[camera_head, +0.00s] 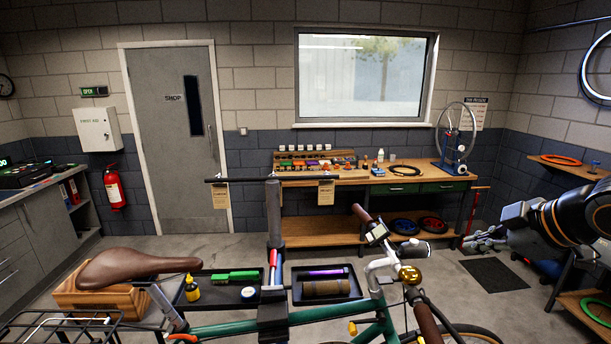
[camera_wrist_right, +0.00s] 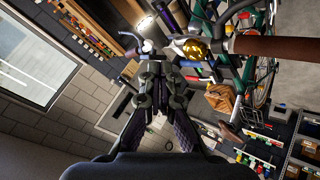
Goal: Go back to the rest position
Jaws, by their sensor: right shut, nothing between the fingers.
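My right arm comes in from the right edge in the head view. Its gripper (camera_head: 474,239) is held out to the left, clear of the bike, and carries nothing. In the right wrist view the same gripper (camera_wrist_right: 160,78) is shut, with nothing seen between its fingers. My left gripper does not show in either view.
A green bike (camera_head: 340,327) with a brown saddle (camera_head: 137,268) and brass bell (camera_head: 410,275) stands in front. Two black trays (camera_head: 313,302) hold small items. A wooden workbench (camera_head: 350,178) lies behind, a side shelf (camera_head: 569,166) at right. Floor between is open.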

